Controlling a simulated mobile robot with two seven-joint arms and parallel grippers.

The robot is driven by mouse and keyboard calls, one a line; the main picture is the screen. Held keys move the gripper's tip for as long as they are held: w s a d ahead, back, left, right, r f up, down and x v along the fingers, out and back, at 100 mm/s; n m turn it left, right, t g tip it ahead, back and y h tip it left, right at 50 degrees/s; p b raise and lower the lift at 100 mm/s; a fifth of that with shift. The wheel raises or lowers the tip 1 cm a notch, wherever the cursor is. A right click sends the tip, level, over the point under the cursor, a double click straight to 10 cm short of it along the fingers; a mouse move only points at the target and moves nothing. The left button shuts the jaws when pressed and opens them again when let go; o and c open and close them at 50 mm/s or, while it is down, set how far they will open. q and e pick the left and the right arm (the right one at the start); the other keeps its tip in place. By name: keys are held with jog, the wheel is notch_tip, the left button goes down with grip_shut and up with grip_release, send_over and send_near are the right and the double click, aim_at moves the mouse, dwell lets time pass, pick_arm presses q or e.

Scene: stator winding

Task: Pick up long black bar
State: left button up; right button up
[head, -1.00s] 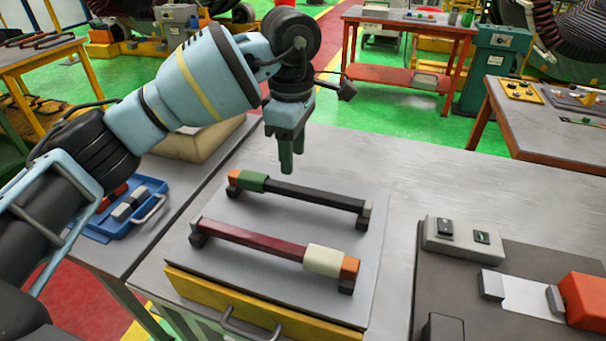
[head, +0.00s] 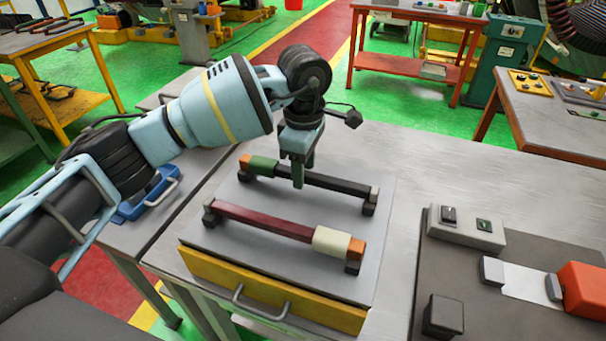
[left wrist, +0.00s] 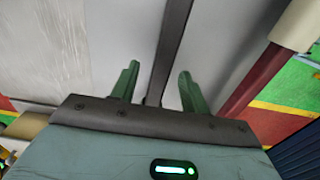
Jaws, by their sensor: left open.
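The long black bar (head: 338,184) lies across two small supports on a grey plate, with an orange and green left end and a pale block at its right end. My left gripper (head: 298,182) points down at the bar's middle-left part and hides a bit of it. In the left wrist view, the black bar (left wrist: 171,45) runs between the two green fingers (left wrist: 158,85). The fingers are apart, with a gap on each side of the bar. I cannot tell exactly how low the tips are beside it. My right gripper is not in view.
A dark red bar (head: 262,221) with a cream and orange end lies parallel in front, on the same grey plate (head: 225,240). A grey switch box (head: 466,230) and an orange block (head: 583,297) are at the right. The table behind the plate is clear.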

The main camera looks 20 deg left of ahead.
pick_arm(q)
jog(key=shift+f, duration=0.35)
jog(key=shift+c, duration=0.3)
grip_shut()
jog(key=shift+r, duration=0.1)
jog(key=shift+r, duration=0.1)
jog(key=shift+r, duration=0.55)
notch_tip(320, 180, up, 2)
jog(key=shift+r+b, duration=0.2)
jog(key=shift+b, duration=0.15)
jog(key=s+r, duration=0.1)
jog(key=s, duration=1.5)
